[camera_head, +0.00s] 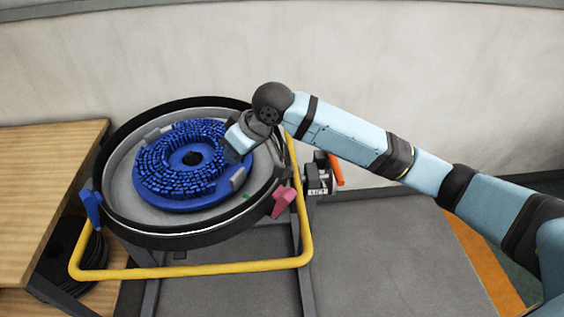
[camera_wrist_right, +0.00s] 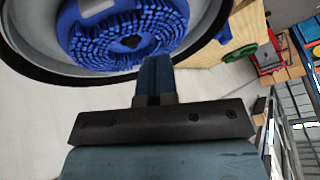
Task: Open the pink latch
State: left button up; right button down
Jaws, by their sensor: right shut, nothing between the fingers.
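The pink latch (camera_head: 284,201) sits on the right front rim of the round scrubber housing (camera_head: 160,228) in the head view. My right gripper (camera_head: 232,150) is above the right part of the housing, over the edge of the blue brush (camera_head: 180,203), up and left of the latch and apart from it. It is shut and empty; in the right wrist view its fingers (camera_wrist_right: 154,75) are together, pointing toward the housing and blue brush (camera_wrist_right: 130,42). The latch cannot be made out in the wrist view. My left gripper is not in view.
A blue latch (camera_head: 91,208) is on the housing's left rim. A yellow tube frame (camera_head: 190,269) runs around the front. An orange lever (camera_head: 336,169) stands right of the housing. A wooden table (camera_head: 45,190) is at left; grey floor lies at front right.

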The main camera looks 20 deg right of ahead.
jog(key=s+d+r+g+h+p, duration=0.2)
jog(key=d+r+g+h+p, duration=0.15)
jog(key=d+h, duration=0.3)
send_over(284, 193)
jog(key=w+a, duration=0.2)
jog(key=w, duration=0.1)
notch_tip(284, 193, down, 9)
jog(key=shift+s+d+f+g+b, duration=0.2)
jog(key=shift+s+d+f, duration=0.1)
jog(key=shift+s+f, duration=0.25)
jog(key=shift+s+d+f+g+b, duration=0.15)
jog(key=shift+s+d+f, duration=0.2)
jog(key=shift+f, duration=0.3)
jog(key=shift+s+d+f, duration=0.2)
jog(key=shift+s+f, duration=0.1)
jog(key=shift+s, duration=0.05)
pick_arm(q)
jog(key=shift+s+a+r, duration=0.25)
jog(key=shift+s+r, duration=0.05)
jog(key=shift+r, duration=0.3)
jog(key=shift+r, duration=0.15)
pick_arm(e)
jog(key=shift+s+y, duration=0.15)
jog(key=shift+y, duration=0.1)
